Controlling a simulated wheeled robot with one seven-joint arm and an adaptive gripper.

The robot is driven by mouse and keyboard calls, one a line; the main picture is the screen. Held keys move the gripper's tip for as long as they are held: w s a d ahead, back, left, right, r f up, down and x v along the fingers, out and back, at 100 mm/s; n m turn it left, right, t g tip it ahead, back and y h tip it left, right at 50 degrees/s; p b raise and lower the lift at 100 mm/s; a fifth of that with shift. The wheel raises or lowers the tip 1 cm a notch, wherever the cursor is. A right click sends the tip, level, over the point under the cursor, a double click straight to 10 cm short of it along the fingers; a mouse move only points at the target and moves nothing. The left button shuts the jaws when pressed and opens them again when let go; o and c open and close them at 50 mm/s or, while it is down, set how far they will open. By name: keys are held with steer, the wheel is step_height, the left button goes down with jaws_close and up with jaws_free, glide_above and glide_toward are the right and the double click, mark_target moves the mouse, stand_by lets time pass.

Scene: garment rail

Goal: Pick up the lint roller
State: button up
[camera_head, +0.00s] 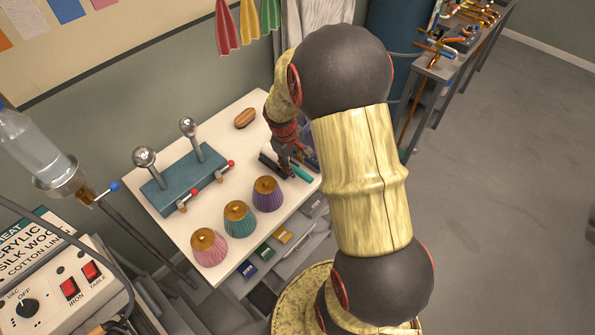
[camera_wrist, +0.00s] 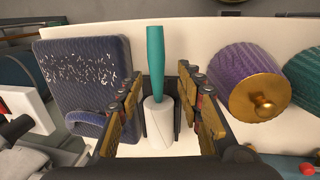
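The lint roller lies on the white table, with its teal handle (camera_wrist: 156,62) pointing away and its white roll (camera_wrist: 158,122) nearer my wrist. In the wrist view my gripper (camera_wrist: 168,112) is open, with one finger on each side of the white roll. A gap shows between each finger and the roll.
A dark blue lint-speckled pad (camera_wrist: 88,75) lies left of the roller. A purple cone with a gold top (camera_head: 267,193) stands to its right, beside teal (camera_head: 239,219) and pink (camera_head: 209,247) ones. A wooden brush (camera_head: 245,118) and a blue stand (camera_head: 184,181) are farther off.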

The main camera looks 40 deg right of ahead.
mark_target(299, 171)
steer(key=shift+s+d+f, duration=0.1)
steer(key=shift+s+f, duration=0.05)
steer(key=shift+f, duration=0.15)
steer(key=f, duration=0.2)
steer(key=d+f+b, duration=0.1)
steer(key=f, duration=0.1)
steer(key=shift+s+d+f, duration=0.1)
steer(key=shift+s+d, duration=0.05)
jaws_close()
stand_by(0.3)
